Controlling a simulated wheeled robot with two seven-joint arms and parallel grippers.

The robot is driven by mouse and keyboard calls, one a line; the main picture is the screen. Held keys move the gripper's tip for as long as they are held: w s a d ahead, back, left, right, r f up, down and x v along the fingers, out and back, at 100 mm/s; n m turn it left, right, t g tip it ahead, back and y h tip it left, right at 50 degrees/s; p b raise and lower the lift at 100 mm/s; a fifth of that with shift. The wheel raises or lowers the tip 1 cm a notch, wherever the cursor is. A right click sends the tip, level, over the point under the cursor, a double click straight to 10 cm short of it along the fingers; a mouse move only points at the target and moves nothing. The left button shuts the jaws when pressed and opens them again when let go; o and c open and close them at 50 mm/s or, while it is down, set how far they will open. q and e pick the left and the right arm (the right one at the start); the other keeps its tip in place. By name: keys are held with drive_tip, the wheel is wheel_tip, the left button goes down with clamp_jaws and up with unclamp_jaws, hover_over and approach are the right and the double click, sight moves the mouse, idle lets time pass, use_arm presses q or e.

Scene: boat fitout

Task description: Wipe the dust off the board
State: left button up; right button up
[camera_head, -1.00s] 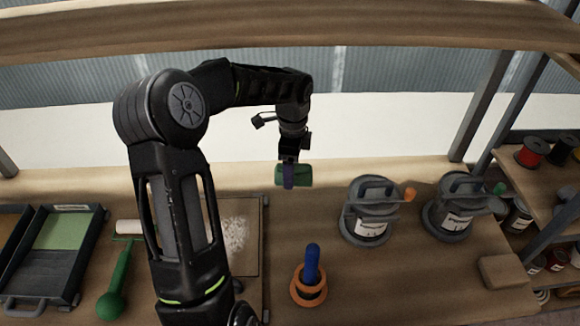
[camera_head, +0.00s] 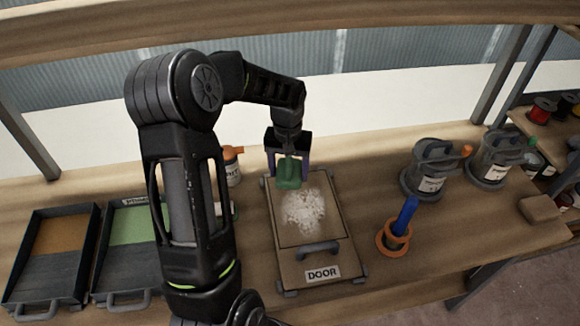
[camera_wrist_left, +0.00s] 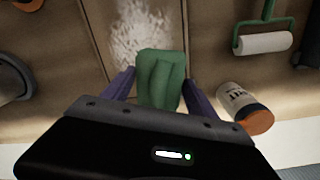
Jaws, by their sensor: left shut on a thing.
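The board (camera_head: 292,256), labelled DOOR, lies on the bench with a handle at its front. A pale patch of dust (camera_head: 303,211) covers the middle of its panel; the dust also shows in the left wrist view (camera_wrist_left: 143,30). My left gripper (camera_head: 289,170) is shut on a green block (camera_head: 288,175), a wiping pad or sponge by its look. It is at the far end of the board, just behind the dust. The left wrist view shows the green block (camera_wrist_left: 160,78) between the two fingers. Whether the block touches the board I cannot tell. My right gripper is out of view.
Two grey lidded cans (camera_head: 425,180) (camera_head: 493,165) stand to the right. A blue-handled tool in an orange ring (camera_head: 393,244) stands right of the board. A bottle with an orange cap (camera_head: 232,172) is behind left. Two trays (camera_head: 125,262) (camera_head: 45,268) lie at left.

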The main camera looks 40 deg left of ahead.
use_arm(q)
drive_tip(key=shift+w+n, duration=0.1)
drive_tip(key=shift+n, duration=0.5)
drive_tip(key=shift+w+d+n, duration=0.2)
drive_tip(key=shift+w+n, duration=0.1)
drive_tip(key=shift+n, duration=0.3)
drive_tip(key=shift+s, duration=0.1)
drive_tip(key=shift+a, duration=0.1)
drive_tip(key=shift+f, duration=0.15)
